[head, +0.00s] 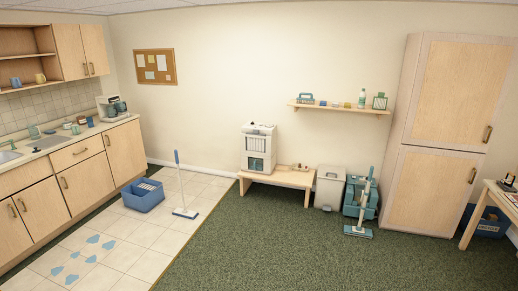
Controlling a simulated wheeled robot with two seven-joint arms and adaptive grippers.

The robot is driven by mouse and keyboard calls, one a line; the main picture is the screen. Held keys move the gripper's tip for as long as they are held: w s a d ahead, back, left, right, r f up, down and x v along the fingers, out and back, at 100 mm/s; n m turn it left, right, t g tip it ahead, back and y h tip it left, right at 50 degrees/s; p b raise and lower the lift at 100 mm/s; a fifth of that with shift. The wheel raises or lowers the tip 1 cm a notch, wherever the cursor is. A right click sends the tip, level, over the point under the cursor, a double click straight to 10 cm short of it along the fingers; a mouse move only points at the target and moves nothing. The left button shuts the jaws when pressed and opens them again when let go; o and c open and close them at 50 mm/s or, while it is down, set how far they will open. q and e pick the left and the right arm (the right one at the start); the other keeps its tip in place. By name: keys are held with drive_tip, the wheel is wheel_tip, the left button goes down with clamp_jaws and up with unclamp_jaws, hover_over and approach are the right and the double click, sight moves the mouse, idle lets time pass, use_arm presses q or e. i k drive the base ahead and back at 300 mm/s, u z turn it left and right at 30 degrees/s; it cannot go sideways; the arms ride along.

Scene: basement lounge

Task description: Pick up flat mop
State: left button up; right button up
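A flat mop (182,184) stands upright on the white tiles, with a blue grip on top, a pale shaft and a flat rectangular head on the floor. A second mop-like tool (358,231) with a wide flat head stands in front of the teal bucket by the right wall; I cannot tell exactly what it is. Neither of my grippers is in view.
A blue bin (143,196) stands just left of the upright mop. Blue wet patches (92,240) lie on the tiles. A low wooden bench (278,178), a white bin (329,189) and a teal bucket (352,205) line the wall. The green carpet (290,245) is clear.

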sight(179, 212)
drive_tip(key=u, duration=0.1)
drive_tip(key=i, duration=2)
drive_tip(key=u, duration=0.95)
drive_tip(key=i, duration=2.5)
drive_tip(key=u, duration=0.2)
drive_tip(key=i, duration=1.5)
drive_tip(key=u, duration=0.05)
